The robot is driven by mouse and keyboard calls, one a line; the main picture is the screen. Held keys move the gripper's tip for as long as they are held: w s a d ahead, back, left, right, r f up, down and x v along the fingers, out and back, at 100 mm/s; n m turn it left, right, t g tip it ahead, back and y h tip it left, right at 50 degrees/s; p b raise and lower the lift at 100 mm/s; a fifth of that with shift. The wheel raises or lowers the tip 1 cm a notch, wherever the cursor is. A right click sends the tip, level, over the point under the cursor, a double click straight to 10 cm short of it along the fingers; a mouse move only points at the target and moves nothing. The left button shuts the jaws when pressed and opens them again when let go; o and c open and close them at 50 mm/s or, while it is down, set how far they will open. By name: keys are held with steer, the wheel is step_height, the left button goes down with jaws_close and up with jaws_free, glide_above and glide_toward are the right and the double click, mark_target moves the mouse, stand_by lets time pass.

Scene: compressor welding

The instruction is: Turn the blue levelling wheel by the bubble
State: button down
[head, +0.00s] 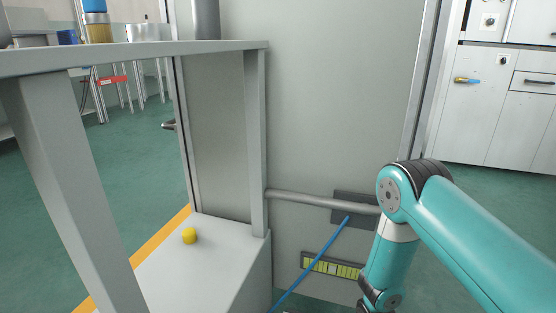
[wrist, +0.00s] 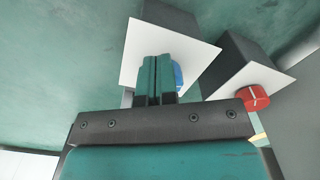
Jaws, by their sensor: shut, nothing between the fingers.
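In the wrist view a blue round part (wrist: 178,75), which looks like the levelling wheel, shows just right of my fingers, in front of a white plate (wrist: 195,60). Most of it is hidden behind them. My gripper (wrist: 155,62) is shut, its two teal fingers together with nothing between them. The fingers overlap the wheel in the picture; I cannot tell whether they touch it. In the head view the wheel and my gripper do not show. A bubble level is not clearly identifiable; a yellow-green strip (head: 336,267) sits low on the grey panel.
A red knob (wrist: 254,97) stands on a second white plate (wrist: 262,72) to the right, close to my gripper. In the head view a grey frame (head: 257,140), a horizontal bar (head: 310,199) and a slanting blue rod (head: 315,258) stand left of my arm. A yellow knob (head: 189,235) sits on a grey base.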

steer(key=shift+w+d+f+p, duration=0.15)
steer(key=shift+d+f+p, duration=0.25)
steer(key=shift+f+p, duration=0.3)
stand_by(0.4)
steer(key=shift+s+p, duration=0.35)
step_height(320, 180, up, 6)
steer(key=p, duration=0.5)
steer(key=shift+r+p, duration=0.15)
steer(key=shift+p, duration=0.2)
steer(key=shift+s+a, duration=0.15)
